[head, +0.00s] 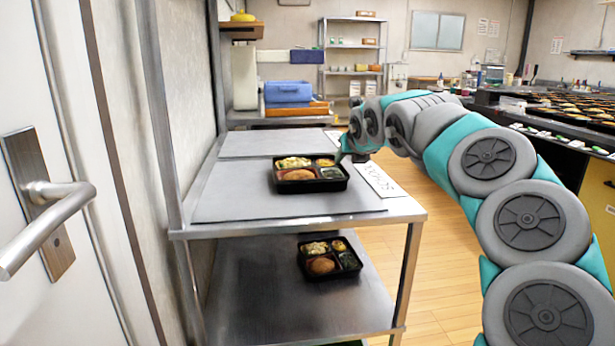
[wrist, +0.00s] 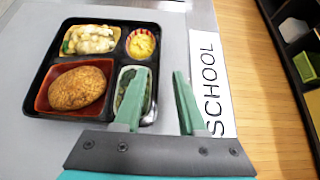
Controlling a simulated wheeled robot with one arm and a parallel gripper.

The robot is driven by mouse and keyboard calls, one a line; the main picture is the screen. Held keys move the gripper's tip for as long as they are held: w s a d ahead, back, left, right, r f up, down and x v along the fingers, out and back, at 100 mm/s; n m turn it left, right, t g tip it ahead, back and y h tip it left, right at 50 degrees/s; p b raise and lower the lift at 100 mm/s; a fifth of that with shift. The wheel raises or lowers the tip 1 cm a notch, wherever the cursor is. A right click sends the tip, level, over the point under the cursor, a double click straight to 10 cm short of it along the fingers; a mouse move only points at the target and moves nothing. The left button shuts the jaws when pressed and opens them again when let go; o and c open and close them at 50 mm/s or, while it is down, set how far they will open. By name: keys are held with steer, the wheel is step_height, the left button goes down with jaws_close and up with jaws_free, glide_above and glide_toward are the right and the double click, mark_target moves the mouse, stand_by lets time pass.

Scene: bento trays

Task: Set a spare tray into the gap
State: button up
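A black bento tray (head: 310,186) with a brown patty, a pale side dish, a yellow item in a cup and greens lies on the cart's upper shelf. It fills the left of the wrist view (wrist: 52,112). My gripper (head: 345,156) is at the tray's right side. In the wrist view its two green fingers (wrist: 160,72) are apart, with the tray's right rim between them. The left finger overlaps the greens compartment; the right one is outside the tray. A second similar tray (head: 330,277) lies on the lower shelf. I cannot identify a gap.
The upper shelf has grey mats (head: 232,196) and a white "SCHOOL" label (wrist: 210,85) along its right edge. A door handle (head: 45,215) is at the left. A counter with many trays (head: 575,108) stands at the right. Wooden floor lies right of the cart.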

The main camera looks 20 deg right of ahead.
mark_target(342, 165)
steer(key=x, duration=0.3)
steer(key=shift+f, duration=0.25)
steer(key=shift+w+d+f, duration=0.1)
steer(key=shift+w+f, duration=0.25)
steer(key=shift+w, duration=0.3)
steer(key=shift+c, duration=0.2)
jaws_close()
stand_by(0.5)
